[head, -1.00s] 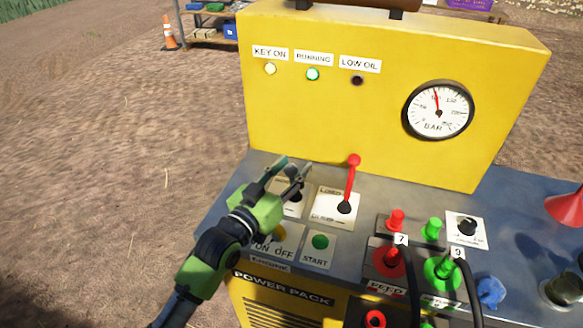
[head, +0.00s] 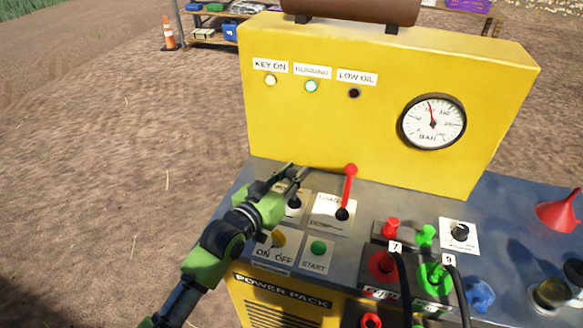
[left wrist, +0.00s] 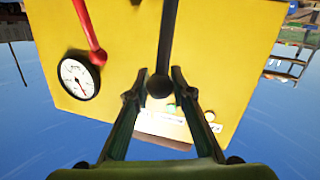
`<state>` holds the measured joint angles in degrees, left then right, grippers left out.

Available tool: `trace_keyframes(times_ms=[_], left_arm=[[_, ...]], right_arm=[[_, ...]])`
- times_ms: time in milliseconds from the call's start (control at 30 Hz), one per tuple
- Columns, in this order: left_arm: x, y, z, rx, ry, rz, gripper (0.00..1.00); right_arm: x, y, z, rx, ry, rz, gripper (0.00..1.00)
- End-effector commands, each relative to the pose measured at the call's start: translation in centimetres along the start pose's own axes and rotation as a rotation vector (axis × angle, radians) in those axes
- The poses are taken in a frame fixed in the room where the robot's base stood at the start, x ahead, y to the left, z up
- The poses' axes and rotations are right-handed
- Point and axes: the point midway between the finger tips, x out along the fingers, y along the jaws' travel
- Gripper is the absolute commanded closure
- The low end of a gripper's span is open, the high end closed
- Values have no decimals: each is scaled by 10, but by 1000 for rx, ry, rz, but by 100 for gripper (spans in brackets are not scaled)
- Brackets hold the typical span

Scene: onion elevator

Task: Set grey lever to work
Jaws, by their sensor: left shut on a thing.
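The grey lever shows best in the left wrist view as a dark shaft (left wrist: 166,40) with a round dark knob (left wrist: 159,87). My left gripper (left wrist: 158,92) has its fingers on either side of the knob and is shut on the lever. In the head view my left gripper (head: 296,174) is above the left lever plate, and its fingers hide most of the grey lever; the dark lever base (head: 293,204) shows below them. My right gripper is not in view.
A red lever (head: 348,190) stands close to the right of my left gripper. The yellow panel (head: 330,130) rises behind, with a pressure gauge (head: 433,122) and a lit green RUNNING lamp (head: 311,87). Hoses and couplings stand at front right; a red funnel (head: 560,212) is beyond.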

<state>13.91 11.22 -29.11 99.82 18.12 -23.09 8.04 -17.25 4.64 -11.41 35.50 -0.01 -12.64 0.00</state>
Motion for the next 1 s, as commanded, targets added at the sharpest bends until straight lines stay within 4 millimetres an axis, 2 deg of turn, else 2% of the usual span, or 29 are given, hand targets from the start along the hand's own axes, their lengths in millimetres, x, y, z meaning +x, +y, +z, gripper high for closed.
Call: trace_keyframes(times_ms=[33, 100, 400, 633, 1000], left_arm=[[3, 0, -11, -5, -30, -4, 100], [8, 0, -12, -15, -70, -9, 100], [32, -6, -13, -61, -248, -32, 100], [49, -11, -7, -91, -372, -48, 100], [62, -15, -3, -91, -363, -47, 100]], right_arm=[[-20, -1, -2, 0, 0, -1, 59], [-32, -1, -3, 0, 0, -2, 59], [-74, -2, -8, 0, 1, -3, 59], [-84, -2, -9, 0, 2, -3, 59], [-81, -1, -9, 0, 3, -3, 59]])
